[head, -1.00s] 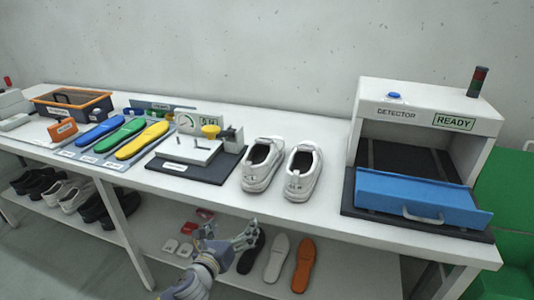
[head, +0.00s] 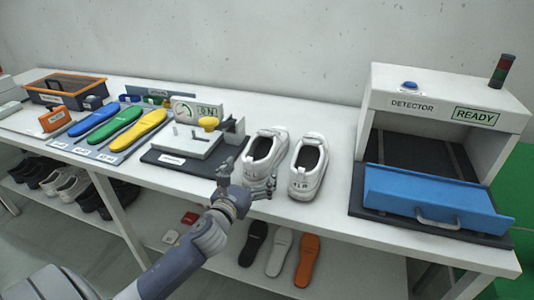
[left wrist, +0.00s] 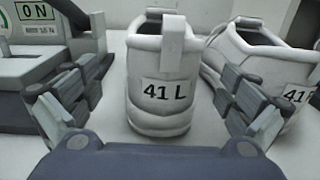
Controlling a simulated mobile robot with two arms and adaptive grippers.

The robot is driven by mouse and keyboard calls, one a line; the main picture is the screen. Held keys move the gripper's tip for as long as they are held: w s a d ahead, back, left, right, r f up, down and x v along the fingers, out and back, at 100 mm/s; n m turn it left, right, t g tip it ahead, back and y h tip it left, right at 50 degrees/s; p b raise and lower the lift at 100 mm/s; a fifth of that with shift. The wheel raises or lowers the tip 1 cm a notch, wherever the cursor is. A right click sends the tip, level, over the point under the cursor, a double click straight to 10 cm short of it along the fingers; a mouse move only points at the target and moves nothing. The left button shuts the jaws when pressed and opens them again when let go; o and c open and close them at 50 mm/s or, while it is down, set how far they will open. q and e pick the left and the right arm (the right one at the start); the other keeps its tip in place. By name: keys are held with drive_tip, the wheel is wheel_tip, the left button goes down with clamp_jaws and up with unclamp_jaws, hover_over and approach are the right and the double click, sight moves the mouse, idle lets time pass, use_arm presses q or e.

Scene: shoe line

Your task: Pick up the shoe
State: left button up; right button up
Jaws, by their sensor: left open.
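Two white shoes stand side by side on the table. The left one (head: 264,152) is marked "41 L" on its heel in the left wrist view (left wrist: 160,62). The other shoe (head: 307,168) is to its right and also shows in the left wrist view (left wrist: 262,62). My left gripper (head: 246,180) is open just in front of the left shoe's heel. In the left wrist view its fingers (left wrist: 160,100) are spread to either side of the heel, with nothing held. I do not see my right gripper.
A press-like fixture (head: 190,150) stands left of the shoes. Blue, green and yellow insoles (head: 113,133) lie farther left. A detector box (head: 440,115) with a blue tray (head: 430,203) stands at the right. Several shoes and insoles lie on the lower shelf (head: 350,262).

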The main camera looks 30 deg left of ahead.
sight(260, 157)
use_arm(q)
drive_tip(key=shift+w, duration=0.3)
drive_tip(key=shift+w+a, duration=0.1)
drive_tip(key=shift+w, duration=0.05)
drive_tip(key=w, duration=0.2)
drive_tip(key=w+p, duration=0.1)
drive_tip(key=w, duration=0.1)
drive_tip(key=shift+a+r, duration=0.3)
drive_tip(key=shift+a, duration=0.05)
drive_tip(key=shift+w+a, duration=0.1)
drive_tip(key=shift+w, duration=0.35)
use_arm(e)
drive_tip(key=shift+w+a+r, duration=0.1)
drive_tip(key=shift+w+r, duration=0.4)
drive_tip(key=shift+w, duration=0.05)
use_arm(q)
drive_tip(key=shift+c, duration=1.1)
drive_tip(key=c, duration=1.2)
use_arm(e)
drive_tip(key=shift+s, duration=0.35)
